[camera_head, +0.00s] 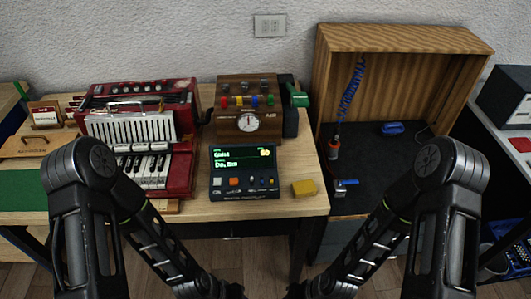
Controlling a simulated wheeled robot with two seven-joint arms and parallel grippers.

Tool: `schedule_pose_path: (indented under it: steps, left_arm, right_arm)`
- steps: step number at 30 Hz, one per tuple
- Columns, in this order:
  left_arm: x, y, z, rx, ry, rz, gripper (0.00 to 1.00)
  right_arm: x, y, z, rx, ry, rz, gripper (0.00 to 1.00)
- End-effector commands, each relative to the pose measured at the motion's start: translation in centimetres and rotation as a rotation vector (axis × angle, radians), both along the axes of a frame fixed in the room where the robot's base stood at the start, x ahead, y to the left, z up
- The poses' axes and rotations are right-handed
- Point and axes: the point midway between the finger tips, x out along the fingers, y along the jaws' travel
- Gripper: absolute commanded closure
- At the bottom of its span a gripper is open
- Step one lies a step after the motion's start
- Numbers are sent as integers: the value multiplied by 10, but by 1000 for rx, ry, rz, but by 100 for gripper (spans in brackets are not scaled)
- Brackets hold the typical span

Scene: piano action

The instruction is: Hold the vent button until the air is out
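A wooden box with a round white dial gauge (248,123) stands on the wooden table. It has a row of red, yellow, blue and green parts (249,101) above the dial. In front of it is a dark console (245,172) with a lit green-text screen (242,157) and a row of small controls, including an orange button (234,181) and a white one (218,181). Labels are too small to read, so I cannot tell which control is the vent button. My two forearms run down to the bottom edge; both grippers are out of view.
A red accordion-like instrument (180,178) with keys stands left of the console. A yellow block (304,188) lies to its right. An open wooden booth (400,38) at the right holds a coiled blue hose (351,90).

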Motion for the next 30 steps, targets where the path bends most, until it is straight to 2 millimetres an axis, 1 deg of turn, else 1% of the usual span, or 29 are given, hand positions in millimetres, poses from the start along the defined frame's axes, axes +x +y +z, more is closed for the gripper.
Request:
schedule_pose_path:
  steps: [12,14,25,26,30]
  left_arm:
    - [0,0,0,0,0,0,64]
    - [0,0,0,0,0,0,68]
    - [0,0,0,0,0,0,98]
    - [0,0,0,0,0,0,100]
    - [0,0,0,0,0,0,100]
  right_arm:
    - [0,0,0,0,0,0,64]
    - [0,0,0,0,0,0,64]
    - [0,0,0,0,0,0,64]
    - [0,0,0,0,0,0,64]
    - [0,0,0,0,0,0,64]
